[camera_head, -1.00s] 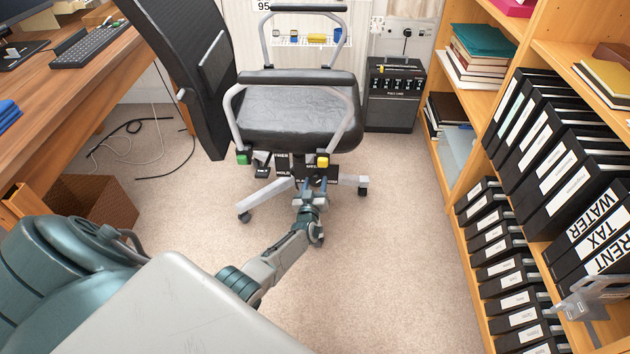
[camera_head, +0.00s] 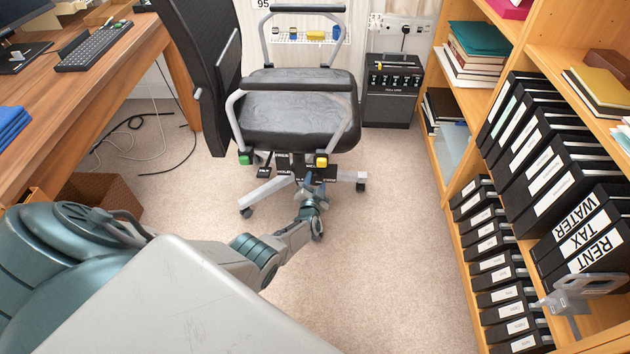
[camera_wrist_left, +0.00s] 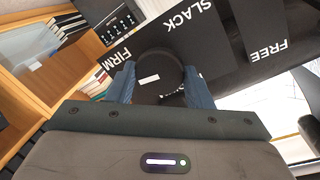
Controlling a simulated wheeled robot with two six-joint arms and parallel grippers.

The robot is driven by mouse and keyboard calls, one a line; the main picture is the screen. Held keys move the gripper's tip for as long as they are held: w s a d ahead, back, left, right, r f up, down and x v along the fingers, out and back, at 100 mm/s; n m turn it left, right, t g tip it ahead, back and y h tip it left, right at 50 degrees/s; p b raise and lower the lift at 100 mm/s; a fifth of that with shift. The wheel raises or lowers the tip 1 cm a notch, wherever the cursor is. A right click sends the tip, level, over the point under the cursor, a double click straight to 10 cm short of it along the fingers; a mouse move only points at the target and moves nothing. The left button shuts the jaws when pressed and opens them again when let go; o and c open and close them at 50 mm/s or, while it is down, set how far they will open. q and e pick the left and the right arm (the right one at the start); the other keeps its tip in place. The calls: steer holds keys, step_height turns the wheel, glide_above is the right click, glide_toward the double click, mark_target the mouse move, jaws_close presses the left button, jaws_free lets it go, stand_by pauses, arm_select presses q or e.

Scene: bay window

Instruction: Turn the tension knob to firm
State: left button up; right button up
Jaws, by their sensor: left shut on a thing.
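The tension knob (camera_wrist_left: 172,68) is round and black with a white mark, seen close up in the left wrist view. It sits between the two blue fingers of my left gripper (camera_wrist_left: 160,92), which is shut on it. The white mark lies on the knob's left side, the side of the FIRM label (camera_wrist_left: 117,55). The SLACK label (camera_wrist_left: 195,20) and FREE label (camera_wrist_left: 267,49) stand to the right on black plates. In the head view, my left gripper (camera_head: 309,190) is below the front of the black office chair (camera_head: 295,125); the knob is hidden there.
A desk (camera_head: 95,75) stands at the left and a bookshelf (camera_head: 456,95) with black binders (camera_head: 540,165) at the right. Cables lie on the floor at left. Carpet (camera_head: 400,230) is clear between chair and bookshelf.

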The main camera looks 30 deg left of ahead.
mark_target(316, 181)
arm_select(q)
steer(key=shift+m+p, duration=0.3)
steer(key=shift+m, duration=0.8)
steer(key=shift+d+m+g, duration=0.1)
steer(key=shift+m+g, duration=0.2)
steer(key=shift+m, duration=0.6)
arm_select(e)
steer(key=shift+x, duration=2.15)
arm_select(q)
steer(key=o, duration=1)
steer(key=shift+c, duration=0.2)
steer(key=shift+s+d+p, duration=0.1)
steer(key=shift+s+p, duration=0.05)
steer(key=shift+p, duration=0.3)
steer(key=p+v, duration=0.3)
steer(key=v, duration=0.1)
steer(key=shift+s+d, duration=0.1)
steer(key=shift+s, duration=0.1)
steer(key=p+v, duration=0.3)
steer(key=v, duration=0.3)
steer(key=shift+f, duration=0.15)
arm_select(e)
steer(key=s+d+f+g, duration=0.1)
steer(key=s+f, duration=0.1)
steer(key=f, duration=0.8)
steer(key=s+d+f, duration=0.1)
steer(key=s+f, duration=0.1)
steer(key=f, duration=0.9)
steer(key=shift+s+g, duration=0.3)
steer(key=shift+g, duration=0.1)
